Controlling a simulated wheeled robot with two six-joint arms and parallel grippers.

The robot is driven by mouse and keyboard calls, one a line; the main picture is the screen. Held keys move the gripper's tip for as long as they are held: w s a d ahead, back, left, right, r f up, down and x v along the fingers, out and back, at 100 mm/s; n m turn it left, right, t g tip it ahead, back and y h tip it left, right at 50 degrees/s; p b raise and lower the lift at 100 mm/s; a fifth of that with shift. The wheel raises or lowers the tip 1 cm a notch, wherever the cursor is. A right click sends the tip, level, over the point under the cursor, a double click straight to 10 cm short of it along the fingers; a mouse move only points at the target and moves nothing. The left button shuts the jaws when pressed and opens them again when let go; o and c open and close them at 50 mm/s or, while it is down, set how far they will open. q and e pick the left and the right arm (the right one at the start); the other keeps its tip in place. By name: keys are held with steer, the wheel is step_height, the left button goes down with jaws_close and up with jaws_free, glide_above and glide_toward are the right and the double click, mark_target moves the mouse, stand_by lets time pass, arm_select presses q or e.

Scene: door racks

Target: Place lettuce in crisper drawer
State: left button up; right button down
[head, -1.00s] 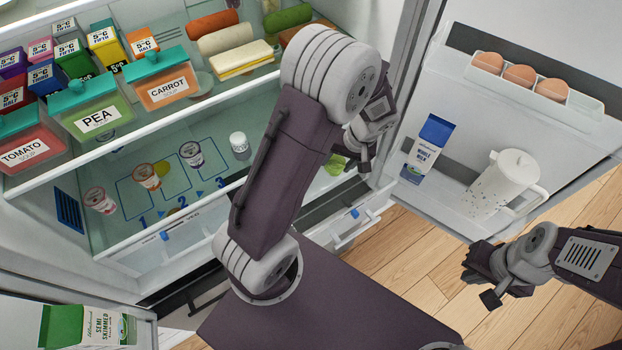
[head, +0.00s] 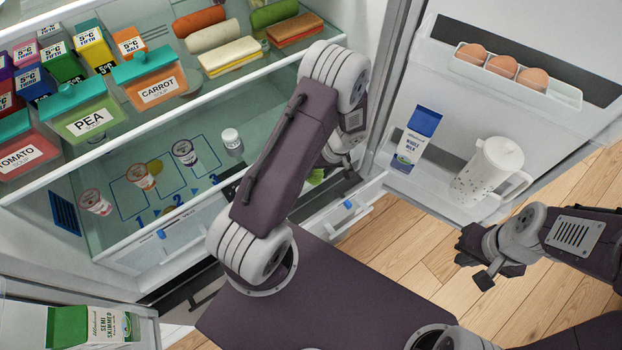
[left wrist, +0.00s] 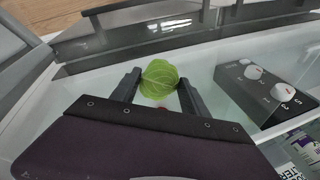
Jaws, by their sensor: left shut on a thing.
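The green lettuce (left wrist: 160,76) is between the two dark fingers of my left gripper (left wrist: 160,84), which is shut on it, in the left wrist view. In the head view my left arm hides most of that gripper, and only a sliver of lettuce (head: 316,177) shows behind the arm, low in the fridge. A white drawer front (head: 335,216) with a blue tab is below and right of it; the drawer's inside is mostly hidden in this view. My right gripper (head: 477,263) is open and empty, over the wood floor in front of the door.
A dark panel with white knobs (left wrist: 265,92) lies right of the lettuce. Small pots (head: 140,177) stand on the glass shelf, with soup boxes (head: 158,90) above. The open door holds eggs (head: 516,72), a milk carton (head: 417,139) and a jug (head: 489,171).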

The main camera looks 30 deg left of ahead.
arm_select(q)
step_height(320, 180, down, 2)
steer(key=shift+w+f, duration=0.1)
steer(key=shift+f, duration=0.1)
step_height(320, 180, down, 3)
steer(key=shift+f+p, duration=0.2)
steer(key=shift+p, duration=0.15)
steer(key=shift+f, duration=0.1)
